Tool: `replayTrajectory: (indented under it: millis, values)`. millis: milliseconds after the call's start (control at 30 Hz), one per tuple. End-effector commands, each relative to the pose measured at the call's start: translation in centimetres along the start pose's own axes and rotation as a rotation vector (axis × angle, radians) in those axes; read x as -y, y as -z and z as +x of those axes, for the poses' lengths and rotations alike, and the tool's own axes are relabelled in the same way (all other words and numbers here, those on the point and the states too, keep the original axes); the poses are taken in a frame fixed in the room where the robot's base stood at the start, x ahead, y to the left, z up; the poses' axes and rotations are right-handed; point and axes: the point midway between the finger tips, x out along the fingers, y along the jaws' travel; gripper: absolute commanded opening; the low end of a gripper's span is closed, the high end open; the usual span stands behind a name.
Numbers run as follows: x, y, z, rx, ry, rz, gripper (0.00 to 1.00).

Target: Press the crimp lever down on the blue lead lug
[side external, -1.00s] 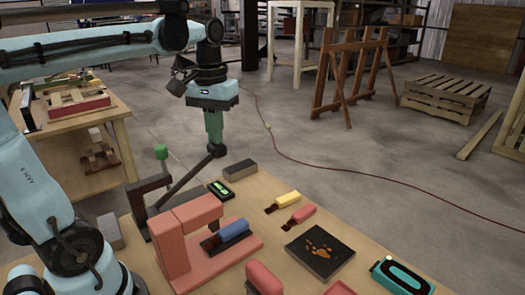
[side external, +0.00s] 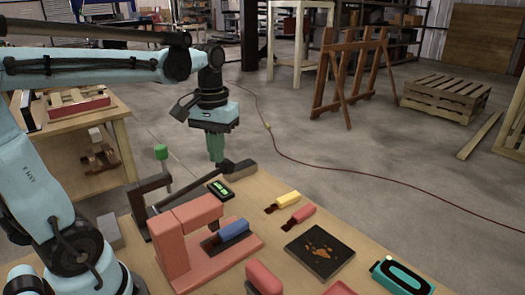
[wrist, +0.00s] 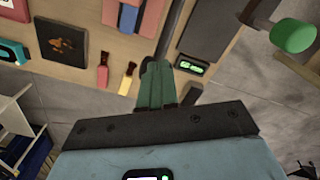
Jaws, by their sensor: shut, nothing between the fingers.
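The crimp lever (side external: 190,184) is a dark bar running from its bracket (side external: 152,190) toward the right. It slopes only slightly up to its far end. My green gripper (side external: 216,160) is shut and empty, with its fingertips down at the lever's far end. Contact there is hard to make out. In the wrist view, the lever (wrist: 166,35) runs away from my gripper (wrist: 156,65), whose fingers hide its near end. The blue lead lug (side external: 233,230) lies on the pink press (side external: 200,215). It also shows at the top of the wrist view (wrist: 128,17).
A small green display (side external: 221,189) and a grey block (side external: 240,171) sit close to the lever. Yellow (side external: 288,199) and red (side external: 302,214) lugs and a dark plate (side external: 320,251) lie to the right. A green knob (side external: 161,152) stands up by the bracket.

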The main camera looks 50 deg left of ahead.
Motion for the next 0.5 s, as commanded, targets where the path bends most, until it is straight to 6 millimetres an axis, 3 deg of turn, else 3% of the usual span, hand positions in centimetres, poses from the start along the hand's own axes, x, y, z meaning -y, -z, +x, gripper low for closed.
replayTrajectory:
  millis: [367,500]
  values:
    - [0.1,-0.1,1.8,0.004,0.002,-0.001,0.0]
    - [0.1,-0.1,1.4,0.004,0.002,0.0,0.0]
